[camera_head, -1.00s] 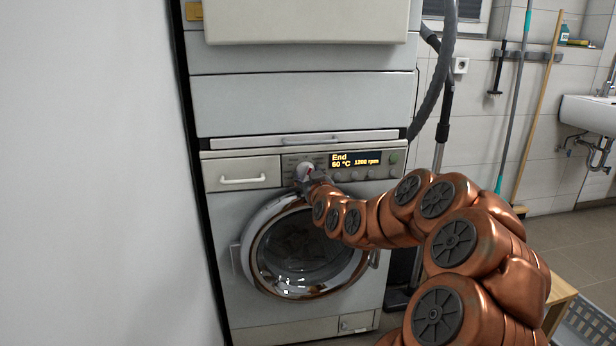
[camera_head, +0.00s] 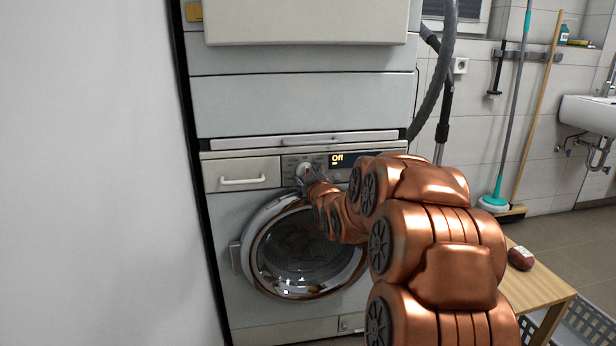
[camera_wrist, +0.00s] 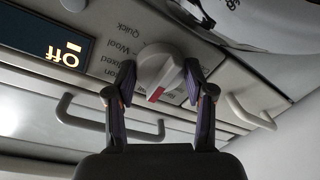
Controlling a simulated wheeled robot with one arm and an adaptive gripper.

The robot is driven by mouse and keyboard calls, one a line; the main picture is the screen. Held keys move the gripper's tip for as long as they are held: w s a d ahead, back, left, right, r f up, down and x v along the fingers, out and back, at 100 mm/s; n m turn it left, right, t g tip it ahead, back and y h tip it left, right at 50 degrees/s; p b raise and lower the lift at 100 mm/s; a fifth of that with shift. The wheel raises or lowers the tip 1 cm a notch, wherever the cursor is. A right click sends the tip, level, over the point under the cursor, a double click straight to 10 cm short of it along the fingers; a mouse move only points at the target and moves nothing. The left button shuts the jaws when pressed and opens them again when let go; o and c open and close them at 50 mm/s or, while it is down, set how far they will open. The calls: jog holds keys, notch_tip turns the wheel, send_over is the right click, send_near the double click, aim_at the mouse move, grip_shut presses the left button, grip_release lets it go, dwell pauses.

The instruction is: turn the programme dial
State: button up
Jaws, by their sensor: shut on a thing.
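The programme dial (camera_wrist: 160,68) is a round white knob with a red mark on the washing machine's panel. In the wrist view my gripper (camera_wrist: 158,85) has one finger on each side of the dial and is shut on it. The red mark points down and a little left in that view. Programme words such as Quick and Wool stand beside the dial. The display (camera_wrist: 58,50) reads Off, upside down here; it also shows in the head view (camera_head: 345,160). In the head view my gripper (camera_head: 306,177) is at the dial and covers part of it.
The round door (camera_head: 300,255) below is closed. A drawer with a white handle (camera_head: 243,181) is left of the dial. A white wall (camera_head: 90,170) stands close on the left. A wooden stool (camera_head: 535,290) with a dark red object (camera_head: 521,258) is at the lower right.

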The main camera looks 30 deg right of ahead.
jog(key=shift+r, duration=0.1)
jog(key=o, duration=1.2)
jog(key=shift+s, duration=0.15)
jog(key=v, duration=0.7)
jog(key=shift+s, duration=0.1)
